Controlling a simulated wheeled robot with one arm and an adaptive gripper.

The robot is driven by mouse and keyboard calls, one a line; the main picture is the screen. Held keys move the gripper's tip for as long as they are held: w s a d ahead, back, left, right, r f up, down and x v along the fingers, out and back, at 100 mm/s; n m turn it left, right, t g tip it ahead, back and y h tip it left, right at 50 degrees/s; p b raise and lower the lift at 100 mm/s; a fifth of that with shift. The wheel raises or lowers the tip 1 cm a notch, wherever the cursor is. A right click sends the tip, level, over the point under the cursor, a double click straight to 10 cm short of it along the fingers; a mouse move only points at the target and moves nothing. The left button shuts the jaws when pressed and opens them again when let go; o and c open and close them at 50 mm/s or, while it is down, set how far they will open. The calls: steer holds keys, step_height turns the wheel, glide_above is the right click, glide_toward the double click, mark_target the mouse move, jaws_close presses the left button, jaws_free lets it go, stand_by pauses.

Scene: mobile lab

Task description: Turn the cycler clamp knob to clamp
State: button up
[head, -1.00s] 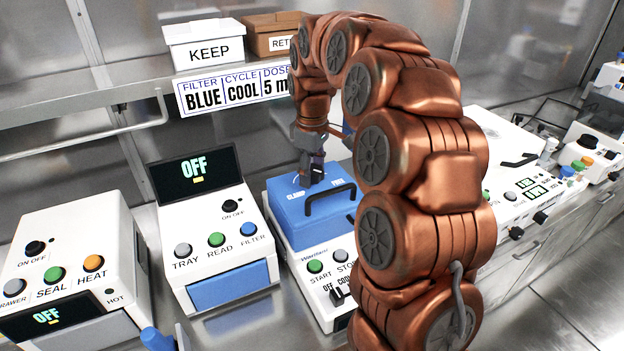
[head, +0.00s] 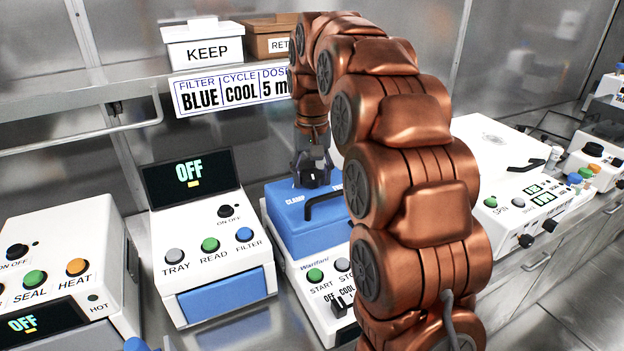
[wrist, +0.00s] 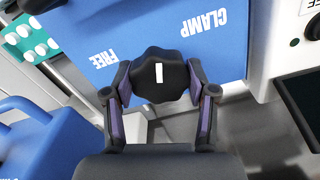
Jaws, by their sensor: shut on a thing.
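The cycler is the white machine (head: 330,318) with a blue lid (head: 283,230), at the centre of the head view. The lid top also fills the upper middle of the wrist view (wrist: 160,32), with FREE and CLAMP printed upside down on it. The black clamp knob (wrist: 160,77) has a lobed rim and a white line, which lies straight up and down between the two words in that view. My gripper (wrist: 160,90) is shut on the knob, one finger on each side.
A black lid handle (head: 325,203) stands close to my gripper. An OFF-screen reader (head: 205,250) is to the left and a heat sealer (head: 60,260) further left. A shelf with KEEP (head: 203,48) and RETURN-like (head: 268,35) boxes is behind.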

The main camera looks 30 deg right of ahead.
mark_target(312, 173)
steer(key=m, duration=0.6)
steer(key=shift+m+b, duration=0.3)
steer(key=shift+b, duration=0.05)
steer(key=m, duration=0.5)
steer(key=shift+m, duration=0.3)
steer(key=shift+p, duration=0.3)
steer(key=o, duration=1.2)
steer(key=shift+c, duration=0.2)
steer(key=shift+r, duration=3.75)
